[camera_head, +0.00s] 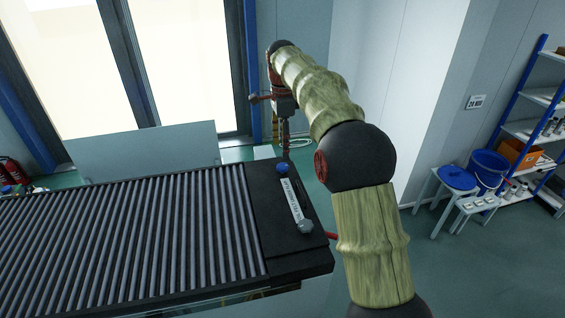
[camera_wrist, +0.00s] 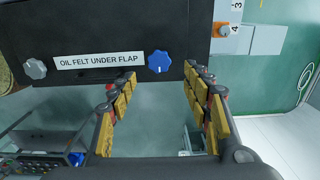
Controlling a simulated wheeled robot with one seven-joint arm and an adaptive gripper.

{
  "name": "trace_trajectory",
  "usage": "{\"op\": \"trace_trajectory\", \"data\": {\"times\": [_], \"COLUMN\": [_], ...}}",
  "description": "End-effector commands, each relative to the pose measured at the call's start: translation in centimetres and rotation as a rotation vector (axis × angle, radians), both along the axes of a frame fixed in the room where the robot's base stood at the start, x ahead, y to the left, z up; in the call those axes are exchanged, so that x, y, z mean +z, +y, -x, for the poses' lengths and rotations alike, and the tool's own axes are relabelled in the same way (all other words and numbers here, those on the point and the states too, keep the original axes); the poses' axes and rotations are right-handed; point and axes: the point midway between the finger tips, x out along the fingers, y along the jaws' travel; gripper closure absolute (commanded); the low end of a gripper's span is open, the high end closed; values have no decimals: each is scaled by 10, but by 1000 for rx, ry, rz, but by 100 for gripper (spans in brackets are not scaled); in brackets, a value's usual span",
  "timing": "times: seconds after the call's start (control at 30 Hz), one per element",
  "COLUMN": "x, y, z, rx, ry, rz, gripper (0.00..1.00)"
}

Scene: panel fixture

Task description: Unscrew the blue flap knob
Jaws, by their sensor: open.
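The blue flap knob (camera_wrist: 158,62) is a lobed knob at one end of a dark panel strip, beside a white label (camera_wrist: 95,61) reading "OIL FELT UNDER FLAP". In the head view the blue knob (camera_head: 282,168) sits at the far end of the label on the black end plate. My gripper (camera_wrist: 160,78) is open, with yellow-padded fingers spread either side of the knob's line in the wrist view. The knob shows just past the fingertips, nearer the right finger, with no visible contact. In the head view my gripper (camera_head: 285,150) hangs just above the knob.
A grey knob (camera_wrist: 35,68) sits at the label's other end. The ribbed black panel (camera_head: 130,240) fills the left of the head view. Stools with a blue bucket (camera_head: 488,168) and a shelf stand far right. The floor between is clear.

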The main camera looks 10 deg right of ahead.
Motion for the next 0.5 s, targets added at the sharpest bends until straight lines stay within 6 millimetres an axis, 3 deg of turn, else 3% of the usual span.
{"op": "trace_trajectory", "data": {"times": [0.5], "x": [-67], "y": [0], "z": [1], "rx": [1], "ry": [2], "rz": [0], "gripper": [51]}}
